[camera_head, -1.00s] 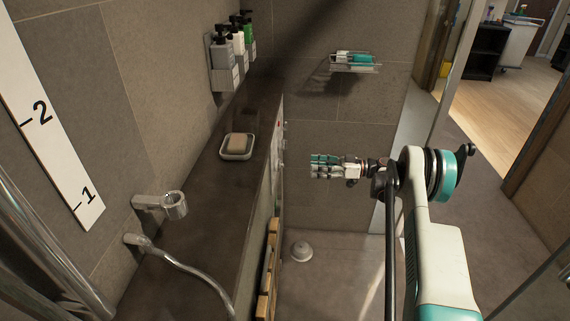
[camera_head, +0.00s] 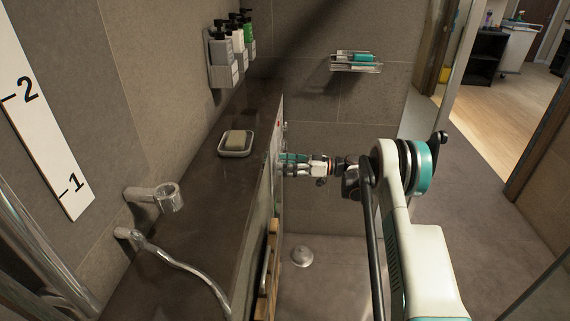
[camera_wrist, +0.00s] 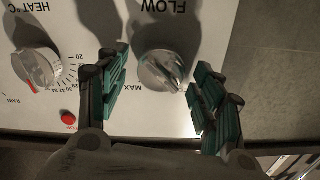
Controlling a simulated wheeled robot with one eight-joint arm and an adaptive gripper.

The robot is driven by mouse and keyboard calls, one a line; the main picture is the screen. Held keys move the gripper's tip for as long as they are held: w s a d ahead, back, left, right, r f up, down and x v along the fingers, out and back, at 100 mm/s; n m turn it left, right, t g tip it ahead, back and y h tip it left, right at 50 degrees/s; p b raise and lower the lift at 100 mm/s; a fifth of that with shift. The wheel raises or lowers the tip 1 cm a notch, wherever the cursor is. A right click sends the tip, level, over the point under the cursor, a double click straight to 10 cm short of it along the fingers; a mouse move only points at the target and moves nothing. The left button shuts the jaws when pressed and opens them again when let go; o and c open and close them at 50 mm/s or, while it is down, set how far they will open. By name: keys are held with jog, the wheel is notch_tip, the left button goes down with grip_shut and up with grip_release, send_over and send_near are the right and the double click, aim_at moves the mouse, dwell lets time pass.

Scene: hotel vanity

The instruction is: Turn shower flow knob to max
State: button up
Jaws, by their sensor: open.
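The flow knob (camera_wrist: 158,70) is a round silver knob on a white panel (camera_wrist: 140,118) in the wrist view. The word FLOW shows upside down above it and MAX shows at its lower left. My gripper (camera_wrist: 158,98) is open, with one green-padded finger on each side of the knob. I cannot tell whether either finger touches it. In the head view my gripper (camera_head: 284,165) is at the side of the dark ledge, where the panel is mostly hidden.
A silver heat knob (camera_wrist: 38,68) with a red mark and a red stop button (camera_wrist: 68,118) are left of the flow knob. A soap dish (camera_head: 235,151) sits on the ledge (camera_head: 195,190). A wooden slatted piece (camera_head: 268,270) is below the gripper.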

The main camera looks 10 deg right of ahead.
jog(key=shift+c, duration=0.2)
jog(key=c, duration=1)
jog(key=shift+w+f+m, duration=0.1)
jog(key=shift+f+m, duration=0.05)
jog(key=shift+m, duration=4.35)
jog(key=shift+w+f+m, duration=0.1)
jog(key=shift+f+m, duration=0.05)
jog(key=shift+m, duration=4.35)
